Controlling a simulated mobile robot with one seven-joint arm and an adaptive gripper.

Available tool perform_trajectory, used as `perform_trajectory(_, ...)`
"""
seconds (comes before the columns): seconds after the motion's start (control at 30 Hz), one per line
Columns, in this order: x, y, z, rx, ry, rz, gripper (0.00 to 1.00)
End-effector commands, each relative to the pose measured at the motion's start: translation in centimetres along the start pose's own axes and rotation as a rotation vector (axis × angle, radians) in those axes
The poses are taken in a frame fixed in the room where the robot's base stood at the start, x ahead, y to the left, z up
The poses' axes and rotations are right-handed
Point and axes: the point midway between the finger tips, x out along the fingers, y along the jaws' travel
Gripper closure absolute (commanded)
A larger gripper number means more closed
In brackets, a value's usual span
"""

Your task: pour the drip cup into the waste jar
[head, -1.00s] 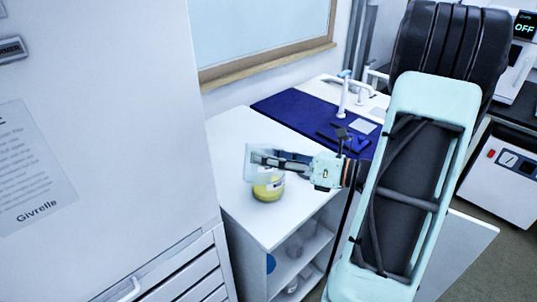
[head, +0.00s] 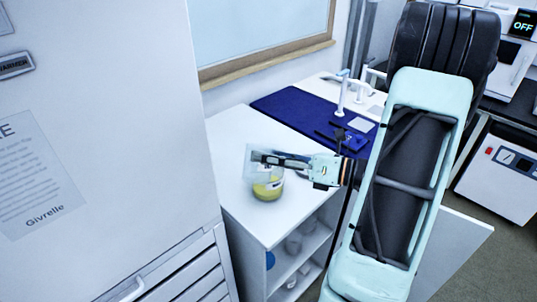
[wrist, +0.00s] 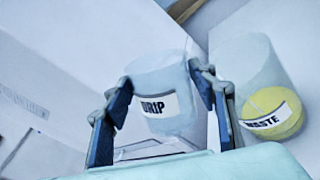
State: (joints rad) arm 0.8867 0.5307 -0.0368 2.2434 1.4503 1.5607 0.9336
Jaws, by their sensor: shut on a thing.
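The drip cup (wrist: 160,82) is a clear, pale cup with a "DRIP" label, seen between my fingers in the wrist view. My gripper (wrist: 160,85) is shut on it, one finger on each side. In the head view my gripper (head: 268,158) holds the pale cup (head: 252,152) above the white counter. The waste jar (wrist: 262,85) is a clear jar with a "WASTE" label and yellow contents low in it. It stands just right of the cup in the wrist view. In the head view the jar (head: 268,187) is below my gripper, its top partly hidden. I cannot make out the cup's contents.
The white counter (head: 232,180) has free room around the jar. A blue mat (head: 290,112) with white fixtures lies at its back. A tall white cabinet (head: 110,120) stands close on the left. Open shelves (head: 300,250) below hold several vessels.

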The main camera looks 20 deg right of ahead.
Motion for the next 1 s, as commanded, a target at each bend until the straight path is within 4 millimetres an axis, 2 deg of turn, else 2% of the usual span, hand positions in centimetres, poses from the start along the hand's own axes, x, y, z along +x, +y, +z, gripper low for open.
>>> perform_trajectory(1.0,0.00,0.07,0.31,0.099,0.012,0.001,0.81)
